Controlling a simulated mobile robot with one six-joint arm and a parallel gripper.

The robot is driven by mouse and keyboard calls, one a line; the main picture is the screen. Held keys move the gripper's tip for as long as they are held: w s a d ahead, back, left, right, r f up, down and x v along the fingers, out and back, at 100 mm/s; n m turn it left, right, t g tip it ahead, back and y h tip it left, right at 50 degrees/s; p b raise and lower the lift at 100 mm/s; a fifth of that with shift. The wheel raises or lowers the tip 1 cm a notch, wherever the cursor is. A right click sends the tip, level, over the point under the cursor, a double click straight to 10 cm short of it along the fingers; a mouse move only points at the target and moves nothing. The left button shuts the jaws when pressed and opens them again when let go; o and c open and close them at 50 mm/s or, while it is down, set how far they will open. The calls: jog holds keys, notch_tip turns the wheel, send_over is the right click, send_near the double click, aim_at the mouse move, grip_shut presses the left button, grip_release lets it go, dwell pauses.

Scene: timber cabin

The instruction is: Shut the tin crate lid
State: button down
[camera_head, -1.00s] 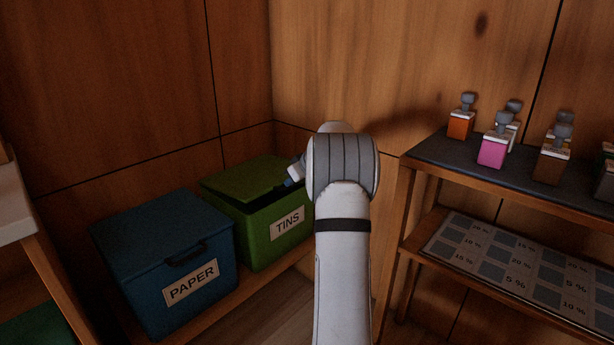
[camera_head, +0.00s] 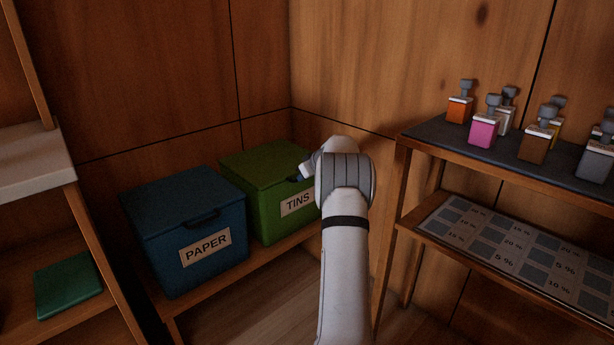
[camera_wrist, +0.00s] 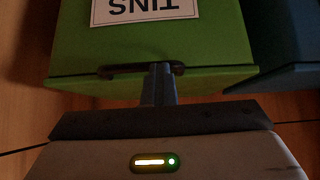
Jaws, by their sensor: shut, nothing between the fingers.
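The green tin crate (camera_head: 272,217), labelled TINS, stands on a low wooden bench in the corner. Its green lid (camera_head: 262,162) lies flat on the crate, with no open gap that I can see; my arm hides the right front corner. My gripper (camera_head: 302,176) is shut and empty at the lid's front edge, partly hidden by my wrist. In the wrist view the crate (camera_wrist: 215,38) appears upside down, and my shut fingers (camera_wrist: 158,72) are at the dark handle (camera_wrist: 112,70) on the lid's front edge. I cannot tell whether they touch it.
A blue crate (camera_head: 170,262) labelled PAPER, lid down, stands close to the left. At the right, a shelf unit (camera_head: 425,150) holds several stamp-like coloured blocks and a patterned sheet (camera_head: 500,245). Another shelf at the left holds a green flat item (camera_head: 68,283).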

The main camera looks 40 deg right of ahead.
jog(key=shift+a+f+g, duration=0.15)
jog(key=shift+a+f, duration=0.2)
jog(key=shift+f, duration=0.2)
jog(key=shift+a+f+g, duration=0.15)
jog(key=shift+a+f, duration=0.15)
jog(key=shift+f, duration=0.25)
jog(key=shift+d, duration=0.1)
notch_tip(320, 180, up, 5)
jog(key=w+p, duration=0.1)
jog(key=p, duration=0.1)
jog(key=s+d+p, duration=0.1)
jog(key=s+d, duration=0.1)
jog(key=s, duration=0.8)
jog(key=shift+f, duration=0.15)
